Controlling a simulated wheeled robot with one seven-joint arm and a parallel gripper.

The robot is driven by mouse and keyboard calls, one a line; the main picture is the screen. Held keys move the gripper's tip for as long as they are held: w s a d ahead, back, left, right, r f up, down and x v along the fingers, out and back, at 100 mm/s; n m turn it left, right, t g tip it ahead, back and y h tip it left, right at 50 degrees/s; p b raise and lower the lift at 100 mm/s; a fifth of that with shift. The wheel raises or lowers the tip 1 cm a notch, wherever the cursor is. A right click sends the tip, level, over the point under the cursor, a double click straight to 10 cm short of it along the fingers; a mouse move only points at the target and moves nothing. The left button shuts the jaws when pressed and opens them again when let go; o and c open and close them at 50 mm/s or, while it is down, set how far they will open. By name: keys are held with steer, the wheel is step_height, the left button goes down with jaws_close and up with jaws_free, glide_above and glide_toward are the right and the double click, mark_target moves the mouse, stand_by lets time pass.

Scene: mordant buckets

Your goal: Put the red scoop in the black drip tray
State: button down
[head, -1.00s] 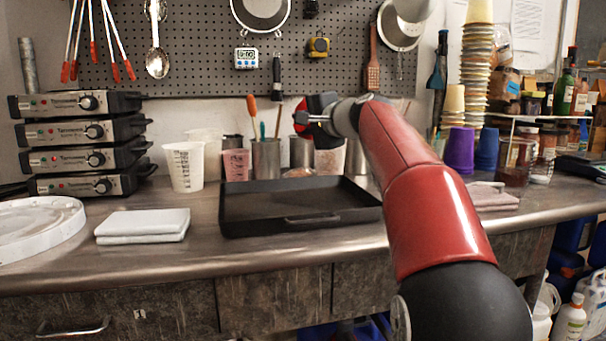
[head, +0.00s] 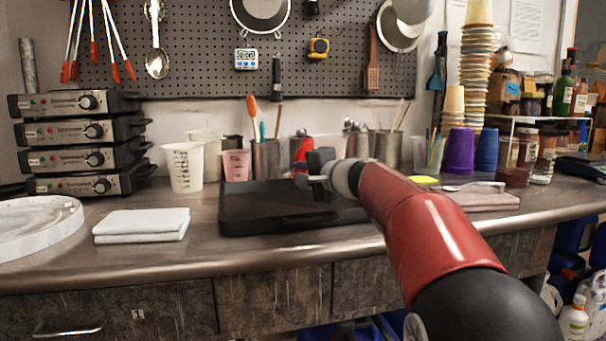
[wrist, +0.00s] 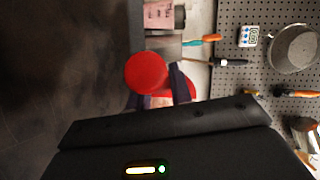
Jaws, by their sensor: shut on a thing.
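The red scoop (head: 301,148) is held in my gripper (head: 306,172), which is shut on it. The scoop's round red end shows in the wrist view (wrist: 147,72) between and beyond the dark fingers (wrist: 162,97). Its lower part is partly hidden by the fingers. The black drip tray (head: 265,222) lies flat on the metal counter. My gripper and the scoop are above the tray's back right part in the head view. The tray's dark surface fills the left of the wrist view (wrist: 60,70).
Folded white cloths (head: 141,225) lie left of the tray. A pinkish cloth (head: 482,198) lies to the right. The counter front is clear.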

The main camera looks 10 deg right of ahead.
steer(key=shift+f+b, duration=0.2)
steer(key=shift+b, duration=0.1)
steer(key=c, duration=1.3)
jaws_free()
steer(key=shift+o, duration=0.2)
steer(key=shift+r, duration=0.1)
steer(key=shift+r+p, duration=0.2)
steer(key=shift+p, duration=0.15)
steer(key=shift+s+d, duration=0.15)
steer(key=shift+s, duration=0.15)
steer(key=b+v, duration=0.2)
steer(key=v, duration=0.9)
steer(key=shift+s, duration=0.15)
